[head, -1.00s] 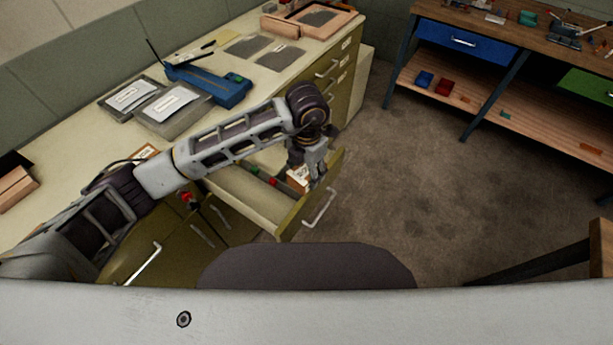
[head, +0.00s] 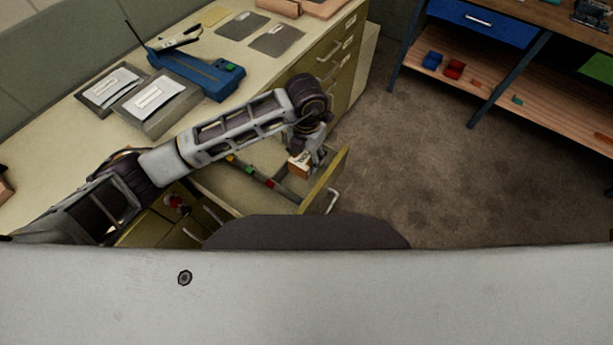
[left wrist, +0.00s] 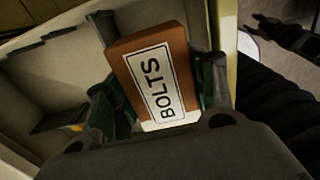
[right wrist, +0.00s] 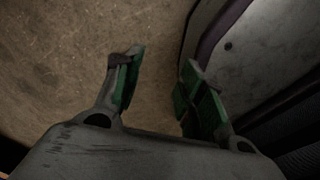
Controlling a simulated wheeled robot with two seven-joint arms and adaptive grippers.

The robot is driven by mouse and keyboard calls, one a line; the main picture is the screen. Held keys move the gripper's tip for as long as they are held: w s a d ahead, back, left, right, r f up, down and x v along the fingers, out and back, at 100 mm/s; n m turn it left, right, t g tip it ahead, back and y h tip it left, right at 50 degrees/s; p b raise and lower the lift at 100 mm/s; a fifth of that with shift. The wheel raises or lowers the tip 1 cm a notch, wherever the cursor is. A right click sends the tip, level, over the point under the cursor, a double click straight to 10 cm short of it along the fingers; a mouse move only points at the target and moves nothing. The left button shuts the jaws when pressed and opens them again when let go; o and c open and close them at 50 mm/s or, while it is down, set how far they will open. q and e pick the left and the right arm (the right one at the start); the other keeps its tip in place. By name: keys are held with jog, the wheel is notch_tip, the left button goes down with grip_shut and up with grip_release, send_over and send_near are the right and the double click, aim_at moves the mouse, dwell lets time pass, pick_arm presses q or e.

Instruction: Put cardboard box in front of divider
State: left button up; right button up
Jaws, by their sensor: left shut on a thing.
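The cardboard box (head: 298,167) is small and brown, with a white label. In the left wrist view the label on the box (left wrist: 155,75) reads BOLTS. My left gripper (head: 304,163) is shut on the box, with one finger on each side. It holds the box over the front part of the open drawer (head: 327,180). A thin dark strip that looks like the divider (head: 257,176) runs along the drawer, with red, green and yellow pieces by it. I cannot tell whether the box touches the drawer floor. My right gripper (right wrist: 162,72) is open and empty above the floor.
The counter above the drawer holds a blue tool (head: 200,74) and two grey trays with papers (head: 150,98). A workbench with a blue drawer (head: 478,20) stands at the back right. The floor (head: 420,160) between them is clear.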

pick_arm(q)
jog(key=shift+r, duration=0.1)
jog(key=shift+f, duration=0.6)
notch_tip(320, 180, down, 4)
jog(key=shift+f, duration=0.6)
pick_arm(e)
jog(key=shift+a+r, duration=0.2)
jog(key=shift+a, duration=0.3)
jog(key=shift+s, duration=0.15)
